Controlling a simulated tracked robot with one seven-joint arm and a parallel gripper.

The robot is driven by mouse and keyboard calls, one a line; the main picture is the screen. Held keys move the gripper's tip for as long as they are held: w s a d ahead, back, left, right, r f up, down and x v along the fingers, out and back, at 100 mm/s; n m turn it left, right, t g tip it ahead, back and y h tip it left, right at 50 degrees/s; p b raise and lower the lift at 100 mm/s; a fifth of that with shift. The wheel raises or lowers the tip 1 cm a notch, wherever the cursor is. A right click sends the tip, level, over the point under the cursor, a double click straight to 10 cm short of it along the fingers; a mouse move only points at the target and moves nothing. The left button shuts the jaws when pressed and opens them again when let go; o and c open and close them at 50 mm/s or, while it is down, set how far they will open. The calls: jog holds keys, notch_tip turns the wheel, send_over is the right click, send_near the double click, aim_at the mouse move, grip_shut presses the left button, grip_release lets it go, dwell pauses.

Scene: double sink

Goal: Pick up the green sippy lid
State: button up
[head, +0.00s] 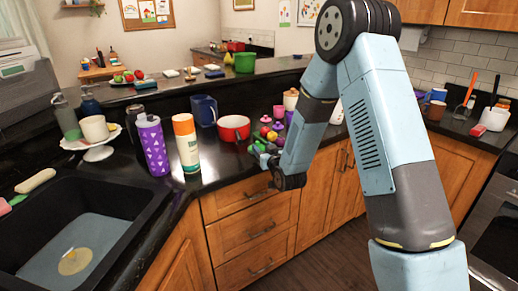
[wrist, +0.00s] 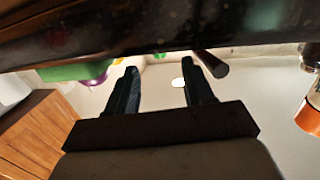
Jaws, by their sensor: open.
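My gripper (wrist: 163,63) is open in the wrist view, with its two dark fingers apart and nothing seen held between them. In the wrist view a green object (wrist: 76,72) lies left of the fingers, with a purple piece by it; it may be the green sippy lid. In the head view my gripper (head: 263,158) is at the counter's front edge, beside a cluster of small coloured items. A green piece (head: 259,147) shows by it, small and partly hidden, so I cannot tell for sure that it is the lid.
A red pot (head: 233,128), a blue pitcher (head: 204,110), a white and orange bottle (head: 186,143) and a purple tumbler (head: 153,146) stand left of my gripper. The sink (head: 75,240) is farther left. Wooden drawers (head: 250,230) lie below the counter edge.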

aim_at(258, 143)
jog(key=x, duration=0.4)
jog(key=shift+d, duration=0.1)
grip_shut()
dwell(0.3)
